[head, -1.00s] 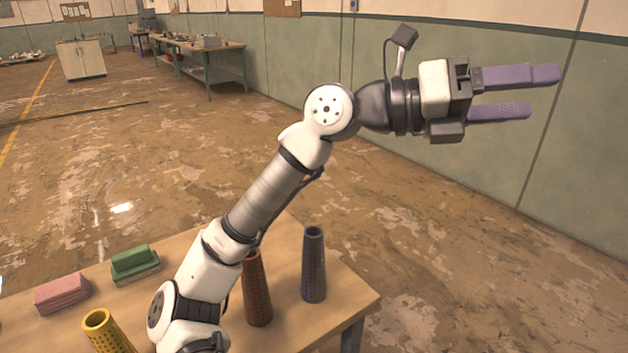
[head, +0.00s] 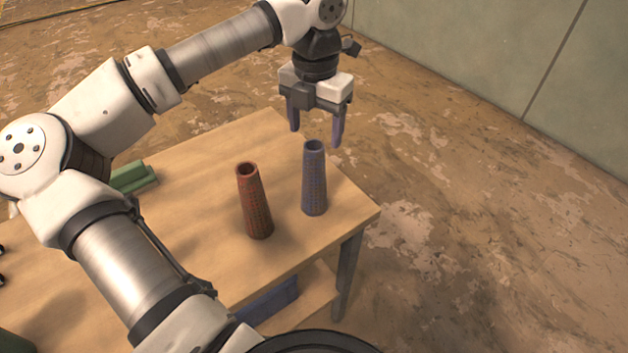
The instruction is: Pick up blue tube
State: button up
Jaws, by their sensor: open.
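The blue tube (head: 314,183) is a tapered, perforated tube with an open top. It stands upright on the wooden table near the right corner. My gripper (head: 316,138) points down with its two purple fingers apart and nothing between them. In the picture its fingertips are just above and to either side of the tube's top. The tube overlaps no finger, and I cannot tell the exact depth between them.
A red tube (head: 254,205) stands upright just left of the blue one. A green block (head: 135,177) lies farther left, partly behind my arm. The wooden table (head: 215,150) is bare behind the tubes. A blue bin (head: 268,299) sits on the shelf below.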

aim_at(314, 156)
jog(key=shift+a+f+p, duration=0.1)
jog(key=shift+f+p, duration=1.05)
jog(key=shift+f, duration=2.7)
jog(key=c, duration=1.3)
jog(key=shift+c, duration=0.2)
jog(key=shift+r, duration=0.1)
